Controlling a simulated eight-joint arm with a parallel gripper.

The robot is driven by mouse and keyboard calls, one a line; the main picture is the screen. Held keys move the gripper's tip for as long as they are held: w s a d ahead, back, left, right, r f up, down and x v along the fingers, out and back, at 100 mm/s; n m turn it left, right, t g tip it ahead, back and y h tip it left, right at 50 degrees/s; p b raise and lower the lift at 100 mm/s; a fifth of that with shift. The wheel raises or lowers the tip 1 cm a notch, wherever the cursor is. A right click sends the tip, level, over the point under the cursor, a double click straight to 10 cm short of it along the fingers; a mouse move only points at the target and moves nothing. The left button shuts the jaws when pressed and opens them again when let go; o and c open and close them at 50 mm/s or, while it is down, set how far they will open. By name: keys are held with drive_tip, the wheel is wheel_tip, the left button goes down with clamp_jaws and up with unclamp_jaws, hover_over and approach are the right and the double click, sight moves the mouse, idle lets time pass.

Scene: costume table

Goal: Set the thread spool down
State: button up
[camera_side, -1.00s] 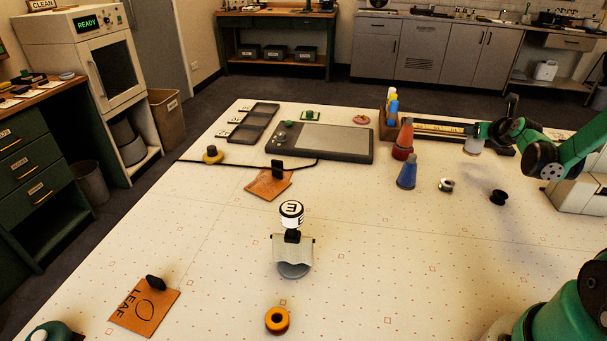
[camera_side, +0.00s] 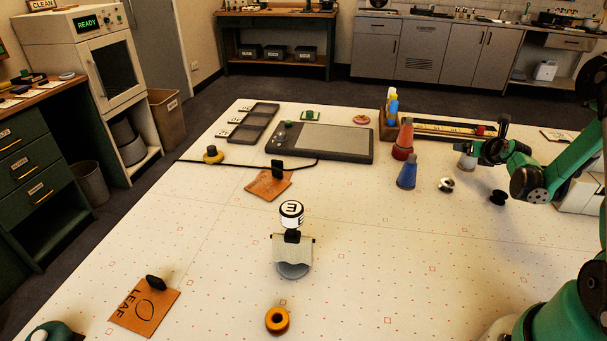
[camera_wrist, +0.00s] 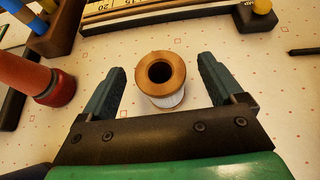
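The thread spool (camera_wrist: 168,96), white with a brown top flange and a dark centre hole, stands upright between the fingers in the wrist view. In the side view the spool (camera_side: 466,161) appears to be on the table at the right, beside the red and blue cones. My gripper (camera_wrist: 162,80) is open around it, with pale table showing between the spool and each finger. In the side view my gripper (camera_side: 478,150) is low over the spool and hides part of it.
A red cone (camera_side: 403,140) and a blue cone (camera_side: 406,172) stand left of the spool. A ruler tray (camera_side: 432,130) lies behind it. A metal ring (camera_side: 446,185) and a black spool (camera_side: 498,197) lie in front.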

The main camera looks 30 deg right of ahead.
drive_tip(key=shift+r, duration=0.2)
drive_tip(key=v, duration=1.2)
drive_tip(key=w+a+r+n+y, duration=0.1)
drive_tip(key=w+a+n+y, duration=0.2)
drive_tip(key=a+n, duration=0.55)
drive_tip(key=w+a+r+n+y, duration=0.25)
drive_tip(key=a+n, duration=0.35)
drive_tip(key=n, duration=0.6)
drive_tip(key=s+a+n+g+y, duration=0.1)
drive_tip(key=a+n, duration=0.6)
drive_tip(key=n, duration=0.5)
drive_tip(key=s+a+n+g+y, duration=0.1)
drive_tip(key=s+a+n, duration=0.1)
drive_tip(key=a+n, duration=0.5)
drive_tip(key=n, duration=0.5)
drive_tip(key=shift+s+r+y, duration=0.3)
drive_tip(key=shift+s+y, duration=0.05)
